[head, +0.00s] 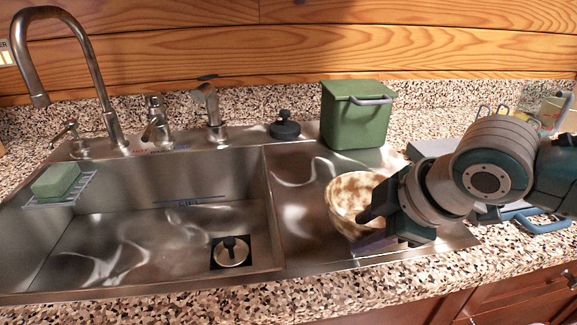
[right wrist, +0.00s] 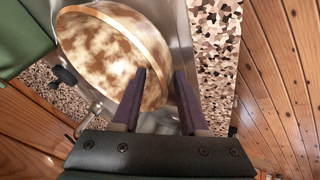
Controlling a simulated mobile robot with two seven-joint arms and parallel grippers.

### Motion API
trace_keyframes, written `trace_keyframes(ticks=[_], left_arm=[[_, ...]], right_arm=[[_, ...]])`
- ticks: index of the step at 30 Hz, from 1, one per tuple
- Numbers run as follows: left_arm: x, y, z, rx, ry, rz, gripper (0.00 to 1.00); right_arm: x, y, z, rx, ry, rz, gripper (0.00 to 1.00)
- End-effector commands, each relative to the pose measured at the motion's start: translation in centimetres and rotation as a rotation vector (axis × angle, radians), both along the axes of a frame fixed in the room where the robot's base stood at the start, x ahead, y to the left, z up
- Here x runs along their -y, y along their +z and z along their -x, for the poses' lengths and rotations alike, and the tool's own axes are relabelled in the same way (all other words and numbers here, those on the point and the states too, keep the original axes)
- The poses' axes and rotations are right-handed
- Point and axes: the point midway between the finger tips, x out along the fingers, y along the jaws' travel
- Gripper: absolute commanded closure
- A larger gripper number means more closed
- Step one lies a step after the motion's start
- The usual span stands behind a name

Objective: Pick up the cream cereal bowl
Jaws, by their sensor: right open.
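The cream cereal bowl (head: 347,194), mottled with brown, sits on the steel drainboard right of the sink basin. It also shows in the right wrist view (right wrist: 100,50), with its inside facing the camera. My right gripper (head: 366,228) is open and empty at the bowl's near right side, hiding part of it. In the right wrist view its fingers (right wrist: 160,75) point at the bowl's rim; one finger overlaps the inside of the bowl and the other lies outside the rim. Contact cannot be told. My left gripper is not in view.
A green lidded bin (head: 356,118) stands behind the bowl. The sink basin (head: 130,240) with a drain plug (head: 231,252) lies left. A faucet (head: 100,75) and a green sponge (head: 56,179) are farther left. Several items, including a blue-handled one (head: 543,222), lie right beside my arm.

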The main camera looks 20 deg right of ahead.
Motion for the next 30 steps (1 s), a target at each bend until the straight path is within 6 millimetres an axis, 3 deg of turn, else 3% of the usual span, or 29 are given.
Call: trace_keyframes(ticks=[4,15,30], left_arm=[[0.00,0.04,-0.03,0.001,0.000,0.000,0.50],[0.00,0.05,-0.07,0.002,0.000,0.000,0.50],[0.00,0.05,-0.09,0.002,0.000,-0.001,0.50]], right_arm=[[0.00,0.04,0.01,0.000,0.000,0.000,0.59],[0.01,0.05,0.02,0.000,-0.001,-0.001,1.00],[-0.01,0.03,0.05,-0.001,0.000,-0.001,1.00]])
